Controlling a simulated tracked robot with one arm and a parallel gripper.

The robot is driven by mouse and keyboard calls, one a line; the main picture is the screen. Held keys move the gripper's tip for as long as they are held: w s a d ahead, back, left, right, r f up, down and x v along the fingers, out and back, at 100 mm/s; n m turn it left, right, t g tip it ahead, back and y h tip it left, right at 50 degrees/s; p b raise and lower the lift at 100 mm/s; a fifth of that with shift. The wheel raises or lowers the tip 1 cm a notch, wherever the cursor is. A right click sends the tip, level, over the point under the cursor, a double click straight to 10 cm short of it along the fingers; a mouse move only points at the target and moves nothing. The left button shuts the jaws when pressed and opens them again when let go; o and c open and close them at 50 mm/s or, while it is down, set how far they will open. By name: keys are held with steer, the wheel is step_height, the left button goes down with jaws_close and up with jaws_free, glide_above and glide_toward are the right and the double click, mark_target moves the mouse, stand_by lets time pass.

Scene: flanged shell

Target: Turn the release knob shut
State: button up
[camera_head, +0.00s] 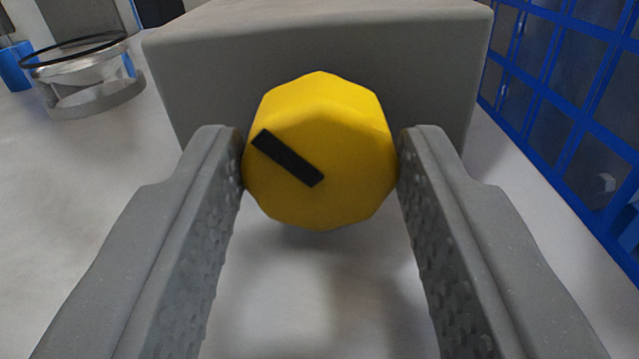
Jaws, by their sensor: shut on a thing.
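The release knob (345,120) is a yellow, many-sided knob on the front face of a grey box (215,80). A black bar mark on its face slants from upper left down to the knob's middle. My gripper (320,165) has one finger on each side of the knob. Both fingertips touch its left and right edges, and the gripper is shut on it. The knob's sides behind the fingertips are partly hidden.
A blue lattice panel (570,100) stands close on the right. A metal flanged ring piece (85,75) stands at the upper left, with a blue object (14,68) beside it. The pale floor (70,200) at left is clear.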

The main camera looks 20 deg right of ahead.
steer(key=m+b, duration=0.2)
steer(key=m, duration=0.2)
steer(key=shift+f+m, duration=0.15)
steer(key=shift+m, duration=0.15)
steer(key=shift+d+m+b, duration=0.1)
steer(key=shift+m+b, duration=0.8)
steer(key=shift+m, duration=1)
steer(key=o, duration=0.7)
steer(key=shift+s, duration=0.15)
steer(key=p+v, duration=0.3)
steer(key=v, duration=1)
steer(key=shift+s, duration=0.3)
